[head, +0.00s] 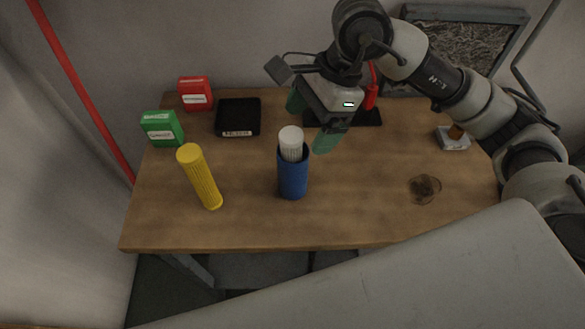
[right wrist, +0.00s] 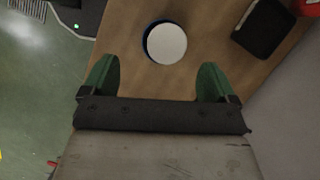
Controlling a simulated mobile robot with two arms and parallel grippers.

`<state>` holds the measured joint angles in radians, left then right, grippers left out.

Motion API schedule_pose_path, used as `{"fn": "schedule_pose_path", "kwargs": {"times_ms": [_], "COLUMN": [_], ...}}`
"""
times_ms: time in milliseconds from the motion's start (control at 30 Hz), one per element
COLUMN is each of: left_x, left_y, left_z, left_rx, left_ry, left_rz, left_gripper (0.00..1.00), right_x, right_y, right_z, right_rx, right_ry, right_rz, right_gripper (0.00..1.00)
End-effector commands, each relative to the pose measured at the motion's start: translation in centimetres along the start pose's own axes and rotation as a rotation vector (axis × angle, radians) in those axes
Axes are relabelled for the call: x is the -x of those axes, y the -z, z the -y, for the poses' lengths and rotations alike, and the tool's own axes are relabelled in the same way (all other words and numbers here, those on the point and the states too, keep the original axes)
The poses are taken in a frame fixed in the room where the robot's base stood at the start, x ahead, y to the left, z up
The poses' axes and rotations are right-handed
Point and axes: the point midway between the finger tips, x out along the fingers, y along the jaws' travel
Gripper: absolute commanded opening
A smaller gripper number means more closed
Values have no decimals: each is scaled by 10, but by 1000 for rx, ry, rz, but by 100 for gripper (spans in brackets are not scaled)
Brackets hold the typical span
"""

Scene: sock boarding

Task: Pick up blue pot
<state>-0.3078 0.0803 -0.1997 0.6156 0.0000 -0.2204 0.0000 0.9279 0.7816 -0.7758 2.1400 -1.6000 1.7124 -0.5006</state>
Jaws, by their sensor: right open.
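The blue pot (head: 293,177) stands upright on the wooden table, with a white ribbed cylinder (head: 291,141) sticking out of its top. In the right wrist view the white round top (right wrist: 166,43) shows inside the blue rim (right wrist: 146,42), ahead of the fingers. My right gripper (head: 311,125) has green fingers that are apart and empty. It hangs above the table, behind and around the right of the pot's top in the head view; the right wrist view also shows the open fingers (right wrist: 157,80). My left gripper is not in view.
A green box (head: 162,129), a red box (head: 195,94) and a black tray (head: 238,117) are at the back left. A small holder (head: 453,138) and round dark item (head: 425,189) lie right. The table front is clear.

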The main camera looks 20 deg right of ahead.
Motion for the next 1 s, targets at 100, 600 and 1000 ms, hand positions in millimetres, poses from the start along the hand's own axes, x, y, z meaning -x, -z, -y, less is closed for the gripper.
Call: {"fn": "schedule_pose_path", "kwargs": {"times_ms": [100, 600, 1000], "left_x": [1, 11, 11], "left_y": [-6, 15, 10], "left_z": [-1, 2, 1], "left_rx": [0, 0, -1], "left_ry": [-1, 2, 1], "left_rz": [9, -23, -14], "left_gripper": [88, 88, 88], "right_x": [-8, -60, -60], "right_y": [0, 0, 1], "right_z": [0, 2, 2], "right_rx": [1, 2, 1], "right_ry": [-1, 1, 1], "right_rz": [1, 1, 1], "right_gripper": [89, 89, 52]}}
